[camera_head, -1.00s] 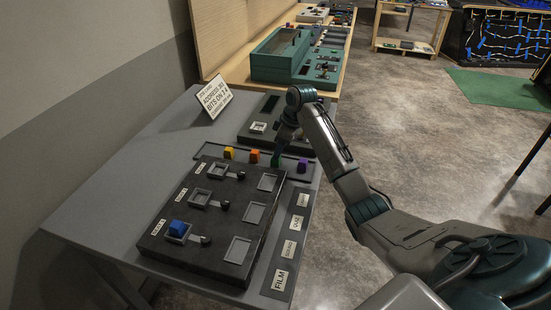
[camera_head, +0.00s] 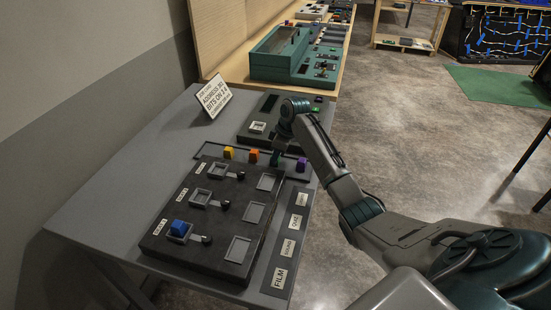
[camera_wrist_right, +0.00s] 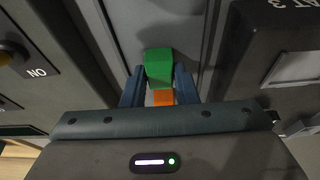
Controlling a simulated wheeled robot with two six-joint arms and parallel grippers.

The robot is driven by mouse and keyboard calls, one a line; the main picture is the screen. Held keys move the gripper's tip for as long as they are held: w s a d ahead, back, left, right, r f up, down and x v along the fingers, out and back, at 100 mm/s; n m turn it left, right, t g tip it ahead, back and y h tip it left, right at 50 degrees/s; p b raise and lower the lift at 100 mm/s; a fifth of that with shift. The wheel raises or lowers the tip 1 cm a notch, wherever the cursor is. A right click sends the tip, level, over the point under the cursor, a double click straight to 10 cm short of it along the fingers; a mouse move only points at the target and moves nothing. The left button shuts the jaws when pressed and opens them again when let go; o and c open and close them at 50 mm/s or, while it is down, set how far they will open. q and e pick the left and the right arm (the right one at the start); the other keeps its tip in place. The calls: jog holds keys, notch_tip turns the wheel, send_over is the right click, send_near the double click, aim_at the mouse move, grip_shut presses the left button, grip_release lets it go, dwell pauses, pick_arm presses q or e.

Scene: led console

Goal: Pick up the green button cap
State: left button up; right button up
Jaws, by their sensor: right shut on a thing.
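The green button cap (camera_wrist_right: 158,60) sits between the two blue fingers of my right gripper (camera_wrist_right: 159,70) in the right wrist view, and the fingers are shut on it. In the head view my right gripper (camera_head: 276,158) is over the cap tray, and the green cap is mostly hidden by it. I cannot tell how far the cap is above the tray. My left gripper is not in view.
The tray also holds a yellow cap (camera_head: 229,153), an orange cap (camera_head: 253,155) and a purple cap (camera_head: 301,164). The orange cap is close beside my gripper. A dark console (camera_head: 215,258) with a blue cap (camera_head: 179,227) stands in front. A sign (camera_head: 213,97) stands behind.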

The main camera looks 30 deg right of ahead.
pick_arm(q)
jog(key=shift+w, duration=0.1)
pick_arm(e)
jog(key=shift+r+b, duration=0.65)
jog(key=shift+r, duration=0.25)
jog(key=shift+s+d+r+b, duration=0.25)
jog(key=shift+s+r+b, duration=0.25)
jog(key=shift+r, duration=0.25)
jog(key=s+d+b, duration=0.1)
jog(key=s, duration=0.3)
jog(key=s+d+r+b, duration=0.1)
jog(key=s, duration=0.3)
jog(key=s+d+b, duration=0.1)
jog(key=s, duration=0.3)
jog(key=shift+s+d+r, duration=0.2)
jog(key=shift+s+d, duration=0.1)
jog(key=shift+s, duration=0.1)
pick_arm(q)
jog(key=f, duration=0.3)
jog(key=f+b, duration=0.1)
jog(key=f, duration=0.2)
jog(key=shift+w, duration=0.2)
pick_arm(e)
jog(key=shift+s+d+r, duration=0.15)
jog(key=shift+s, duration=0.6)
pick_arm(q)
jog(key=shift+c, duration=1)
